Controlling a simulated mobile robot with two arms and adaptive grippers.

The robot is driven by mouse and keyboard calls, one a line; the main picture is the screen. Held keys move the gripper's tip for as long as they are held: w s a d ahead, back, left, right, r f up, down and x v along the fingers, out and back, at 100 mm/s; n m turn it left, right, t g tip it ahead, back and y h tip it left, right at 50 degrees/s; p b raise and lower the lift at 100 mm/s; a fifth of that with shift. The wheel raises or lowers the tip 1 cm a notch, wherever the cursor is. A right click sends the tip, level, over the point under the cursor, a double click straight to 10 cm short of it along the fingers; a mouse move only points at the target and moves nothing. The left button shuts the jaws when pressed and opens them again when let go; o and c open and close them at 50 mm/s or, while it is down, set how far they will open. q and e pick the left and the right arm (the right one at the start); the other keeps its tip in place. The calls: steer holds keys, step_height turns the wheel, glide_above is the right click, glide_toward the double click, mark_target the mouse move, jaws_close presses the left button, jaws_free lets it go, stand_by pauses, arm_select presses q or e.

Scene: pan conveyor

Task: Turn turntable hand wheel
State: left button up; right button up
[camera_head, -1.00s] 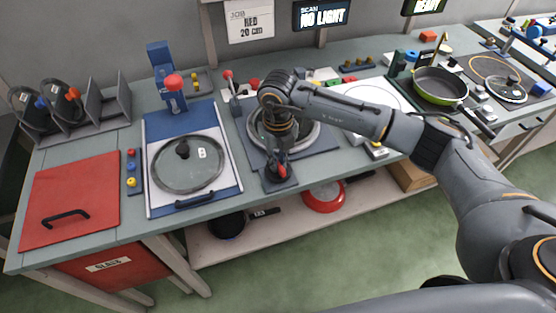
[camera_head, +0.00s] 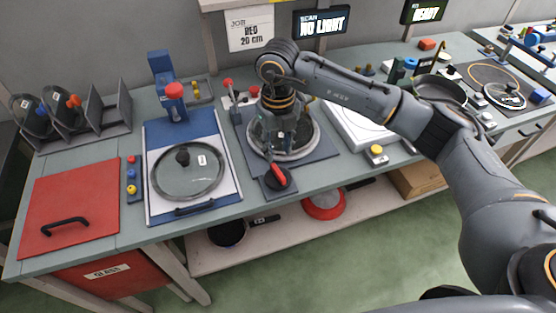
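The turntable (camera_head: 312,149) is a round grey disc on a dark square plate, in the middle of the bench in the head view. Its hand wheel (camera_head: 268,186) is a small dark disc with a red handle, on a dark tab at the plate's front edge. My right gripper (camera_head: 284,136) hangs pointing down over the turntable, behind the hand wheel and apart from it in the picture. My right arm hides part of the turntable, and the dark fingers blend into it, so I cannot tell how far they are spread. My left gripper is out of view.
Left of the turntable, a glass lid (camera_head: 188,174) lies on a blue and white station with a red-knobbed blue post (camera_head: 173,92) behind. A red panel (camera_head: 70,200) is farther left. A yellow button (camera_head: 376,150) and a dark pan (camera_head: 440,91) are to the right.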

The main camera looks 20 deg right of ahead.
step_height(320, 180, up, 4)
steer(key=shift+f, duration=0.1)
stand_by(0.5)
